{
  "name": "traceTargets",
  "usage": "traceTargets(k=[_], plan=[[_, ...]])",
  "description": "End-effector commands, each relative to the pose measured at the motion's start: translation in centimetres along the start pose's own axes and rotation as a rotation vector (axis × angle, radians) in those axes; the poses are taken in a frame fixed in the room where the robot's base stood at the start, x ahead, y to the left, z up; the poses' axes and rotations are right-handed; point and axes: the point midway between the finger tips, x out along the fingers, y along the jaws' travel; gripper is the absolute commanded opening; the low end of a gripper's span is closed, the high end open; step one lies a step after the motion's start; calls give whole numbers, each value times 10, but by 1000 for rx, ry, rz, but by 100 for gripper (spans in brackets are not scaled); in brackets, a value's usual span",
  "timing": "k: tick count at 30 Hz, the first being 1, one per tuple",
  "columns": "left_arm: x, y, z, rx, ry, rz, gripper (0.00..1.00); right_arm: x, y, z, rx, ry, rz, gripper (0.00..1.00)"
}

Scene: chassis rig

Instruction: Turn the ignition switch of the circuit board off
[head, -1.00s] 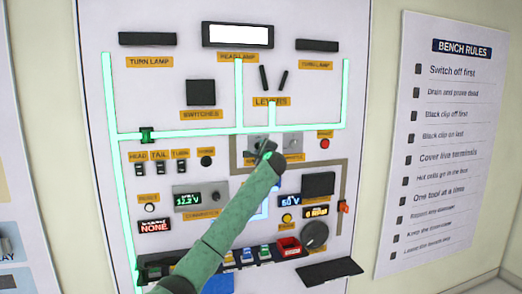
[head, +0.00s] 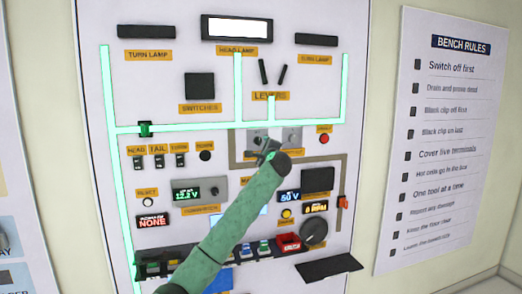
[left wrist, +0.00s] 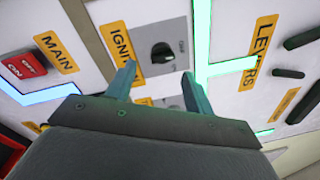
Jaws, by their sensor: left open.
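The circuit board (head: 290,80) is an upright white panel with glowing green lines. The ignition switch (left wrist: 162,53) is a black knob on a grey plate, beside a yellow label (left wrist: 119,40) partly reading "IGNI". In the head view its grey plate (head: 257,136) shows just above my left gripper (head: 268,153). In the left wrist view my left gripper (left wrist: 160,85) is open, its two teal fingers apart and pointing toward the knob. The knob appears beyond the fingertips with nothing gripped. Contact cannot be told. My right gripper is not in view.
A red main switch (left wrist: 22,68) and the levers (left wrist: 300,55) lie either side of the ignition. A second grey plate (head: 292,137) sits right of it. A black dial (head: 313,232) and a shelf of coloured parts (head: 250,252) are lower. A rules poster (head: 440,140) hangs at right.

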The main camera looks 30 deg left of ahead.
Motion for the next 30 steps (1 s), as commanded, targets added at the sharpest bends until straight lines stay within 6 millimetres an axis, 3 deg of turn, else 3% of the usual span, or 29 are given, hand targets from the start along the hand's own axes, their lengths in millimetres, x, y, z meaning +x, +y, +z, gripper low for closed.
traceTargets(k=[9,25,30], plan=[[-14,1,0,0,0,1,53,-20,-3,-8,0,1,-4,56],[-14,0,0,-8,0,1,53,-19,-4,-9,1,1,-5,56],[-14,0,0,-141,0,-1,53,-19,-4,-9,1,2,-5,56]])
